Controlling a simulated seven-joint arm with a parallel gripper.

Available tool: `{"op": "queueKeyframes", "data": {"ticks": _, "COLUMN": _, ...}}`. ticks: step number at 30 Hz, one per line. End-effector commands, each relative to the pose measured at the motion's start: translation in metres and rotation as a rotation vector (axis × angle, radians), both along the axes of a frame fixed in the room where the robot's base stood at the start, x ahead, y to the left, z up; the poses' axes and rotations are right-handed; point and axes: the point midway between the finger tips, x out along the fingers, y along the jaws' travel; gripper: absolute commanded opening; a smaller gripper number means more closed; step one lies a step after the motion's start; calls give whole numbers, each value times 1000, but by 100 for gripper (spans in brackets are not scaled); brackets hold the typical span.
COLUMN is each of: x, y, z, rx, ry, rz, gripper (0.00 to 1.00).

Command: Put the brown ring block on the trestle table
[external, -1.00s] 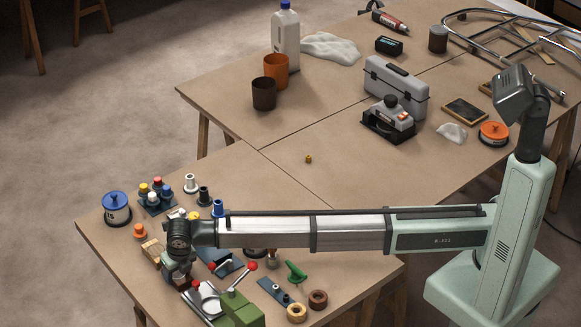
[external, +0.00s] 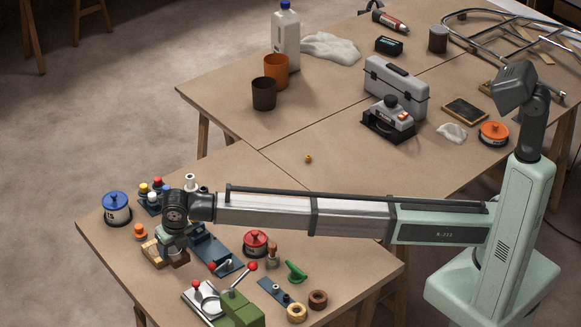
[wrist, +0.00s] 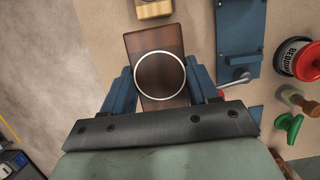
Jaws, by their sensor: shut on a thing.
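The brown ring block (wrist: 152,43) is a dark brown wooden block with a pale ring marked on its top. In the wrist view it lies between the blue fingers of my gripper (wrist: 161,88), which is shut on it. In the external view my gripper (external: 172,254) is over the near-left part of the trestle table (external: 120,245), and the block (external: 181,260) shows partly beneath it. I cannot tell whether the block touches the tabletop.
A light wooden block (external: 152,254) is close beside my gripper. A blue fixture (external: 222,258), a red reel (external: 256,242) and a green clamp-like tool (external: 240,308) stand to the right. A blue reel (external: 116,208) stands behind left. The table's middle is mostly clear.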

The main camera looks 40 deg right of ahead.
Motion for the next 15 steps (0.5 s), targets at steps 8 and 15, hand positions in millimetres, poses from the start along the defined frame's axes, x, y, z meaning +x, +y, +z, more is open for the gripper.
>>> {"op": "queueKeyframes", "data": {"ticks": 8, "x": 13, "y": -12, "z": 3, "rx": -1, "ry": 0, "rz": -19, "gripper": 26}}
{"op": "queueKeyframes", "data": {"ticks": 15, "x": 73, "y": -69, "z": 3, "rx": 0, "ry": -1, "rz": -109, "gripper": 26}}
